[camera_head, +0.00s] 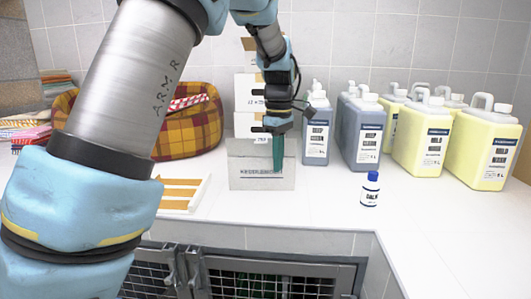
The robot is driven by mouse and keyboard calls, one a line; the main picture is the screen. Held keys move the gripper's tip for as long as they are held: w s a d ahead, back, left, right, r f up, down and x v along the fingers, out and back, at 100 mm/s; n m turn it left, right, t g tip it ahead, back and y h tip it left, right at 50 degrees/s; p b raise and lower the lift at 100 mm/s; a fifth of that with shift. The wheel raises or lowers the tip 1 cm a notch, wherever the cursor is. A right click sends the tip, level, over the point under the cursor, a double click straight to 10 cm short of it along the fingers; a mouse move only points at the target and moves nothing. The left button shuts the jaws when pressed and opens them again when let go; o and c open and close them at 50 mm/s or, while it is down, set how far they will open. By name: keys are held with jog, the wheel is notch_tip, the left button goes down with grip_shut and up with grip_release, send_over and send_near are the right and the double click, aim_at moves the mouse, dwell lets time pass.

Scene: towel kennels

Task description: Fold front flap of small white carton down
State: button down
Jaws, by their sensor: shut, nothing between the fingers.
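The small white carton (247,180) stands on the white counter near the middle of the view, with dark print across its front. Its upper part looks greyish, and I cannot make out clearly how its front flap lies. My gripper (278,166) points straight down at the carton, right of its middle. Its green fingers are shut with nothing between them and overlap the carton's upper part in the picture. I cannot tell whether they touch it. The fingers and wrist hide part of the carton's top.
White boxes (247,92) are stacked behind the carton. Grey-blue jugs (316,140) and yellow jugs (480,150) stand at the right. A small white bottle with a blue cap (369,190) stands front right. A plaid basket (190,132) and an orange-striped white piece (180,194) are left.

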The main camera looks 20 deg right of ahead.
jog(key=shift+w+d+r+p, duration=0.1)
jog(key=shift+w+r+p, duration=0.1)
jog(key=shift+r+p, duration=0.65)
jog(key=shift+w+d+r+p, duration=0.1)
jog(key=shift+w+r+p, duration=0.15)
jog(key=shift+r+p, duration=0.6)
jog(key=shift+w+d+r+p, duration=0.1)
jog(key=shift+w+r+p, duration=0.1)
jog(key=shift+r+p, duration=0.65)
notch_tip(320, 180, up, 6)
jog(key=s+a+p, duration=0.1)
jog(key=s+p, duration=0.1)
jog(key=p, duration=0.1)
jog(key=shift+s, duration=0.4)
jog(key=shift+a, duration=0.1)
